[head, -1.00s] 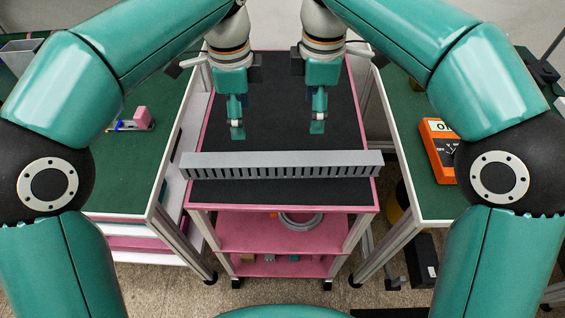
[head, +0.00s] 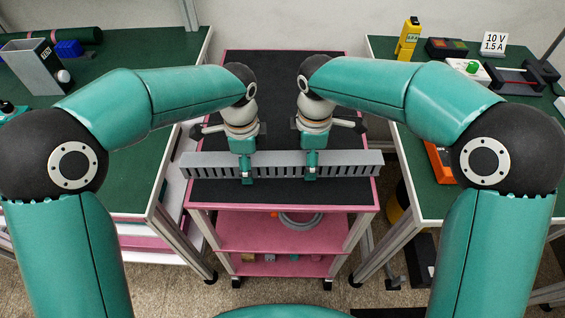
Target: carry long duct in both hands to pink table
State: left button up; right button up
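The long duct (head: 345,168) is a grey slotted bar. It lies crosswise on the black top of the pink table (head: 280,192), near its front edge, and its ends stick out past both sides of the top. My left gripper (head: 246,174) is at the duct, left of its middle. My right gripper (head: 311,170) is at the duct, right of its middle. Both point down, with finger parts showing over the duct's front side. The far fingers are hidden, so I cannot tell whether either is closed on it.
Green-topped tables stand close on the left (head: 110,180) and right (head: 415,180). The left one holds a grey open box (head: 32,68). The right one holds an orange meter (head: 437,162) and a yellow device (head: 408,40). The black top behind the duct is clear apart from my arms.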

pick_arm(q)
jog(key=shift+f, duration=0.1)
jog(key=shift+c, duration=0.3)
pick_arm(e)
jog(key=shift+f, duration=0.1)
jog(key=shift+c, duration=0.3)
pick_arm(q)
grip_shut()
pick_arm(e)
grip_shut()
